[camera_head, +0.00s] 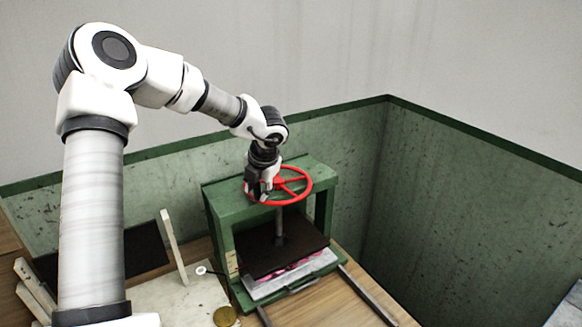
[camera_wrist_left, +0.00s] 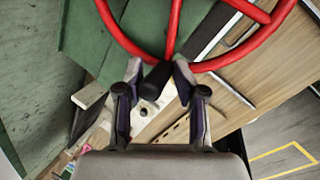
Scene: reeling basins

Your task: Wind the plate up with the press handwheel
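The press (camera_head: 218,215) is a green frame with a red handwheel (camera_head: 308,185) on top, its spokes meeting at a hub above a vertical screw. The dark brown plate (camera_head: 290,252) hangs on the screw, low in the frame, just above or on a pink layer (camera_head: 292,268). My left gripper (camera_head: 258,193) reaches down at the wheel's left rim. In the left wrist view the gripper (camera_wrist_left: 158,72) has a finger on each side of the wheel's black handle (camera_wrist_left: 155,80), apparently touching it. The red rim (camera_wrist_left: 225,60) arcs just beyond the fingertips. My right gripper is out of view.
A pale block (camera_head: 278,286) lies under the pink layer. Left of the press are a pale board (camera_head: 185,298), an upright wooden strip (camera_head: 173,245), a brass disc (camera_head: 225,316) and a dark mat (camera_head: 146,248). Green walls stand close behind and right. Air above the wheel is free.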

